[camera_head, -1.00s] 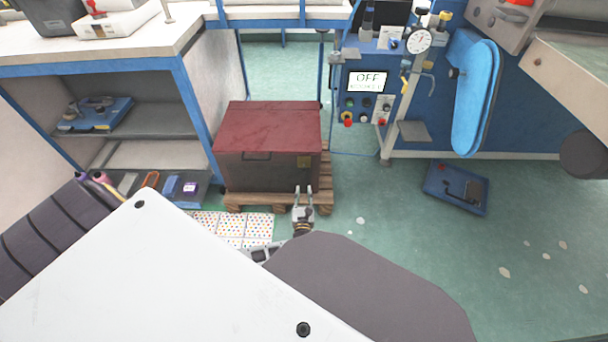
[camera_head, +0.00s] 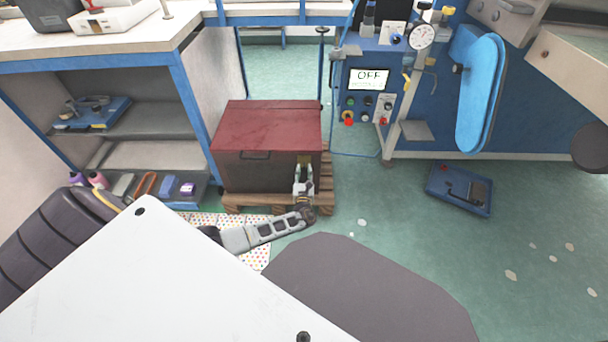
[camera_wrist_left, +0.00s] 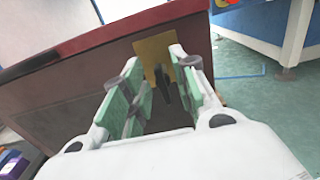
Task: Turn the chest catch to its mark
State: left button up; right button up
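The chest (camera_head: 268,140) has a dark red lid and a brown front, and stands on a wooden pallet (camera_head: 245,199). Its lid is closed. The catch is a dark lever (camera_wrist_left: 165,88) on a brass plate (camera_wrist_left: 152,50) on the chest front; the plate also shows in the head view (camera_head: 304,159). My left gripper (camera_head: 304,170) is in front of the plate. In the left wrist view, its fingers (camera_wrist_left: 158,85) are open, with the lever seen between them. I cannot tell whether they touch it. The mark is not visible. My right gripper is not in view.
A shelf unit (camera_head: 130,120) stands left of the chest. A blue tray (camera_head: 459,190) lies on the floor at right. Open green floor lies between them.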

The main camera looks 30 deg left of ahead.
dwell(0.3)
pick_arm(q)
grip_shut()
jog(key=shift+w+m, duration=0.1)
jog(key=shift+m, duration=0.4)
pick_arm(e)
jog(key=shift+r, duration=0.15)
pick_arm(q)
jog(key=m+p, duration=0.1)
jog(key=m, duration=0.4)
jog(key=f+m+p, duration=0.1)
jog(key=m+p, duration=0.1)
jog(key=m, duration=0.4)
jog(key=d+m+p, duration=0.1)
jog(key=m, duration=0.5)
jog(key=shift+w+f, duration=0.15)
jog(key=shift+w, duration=0.1)
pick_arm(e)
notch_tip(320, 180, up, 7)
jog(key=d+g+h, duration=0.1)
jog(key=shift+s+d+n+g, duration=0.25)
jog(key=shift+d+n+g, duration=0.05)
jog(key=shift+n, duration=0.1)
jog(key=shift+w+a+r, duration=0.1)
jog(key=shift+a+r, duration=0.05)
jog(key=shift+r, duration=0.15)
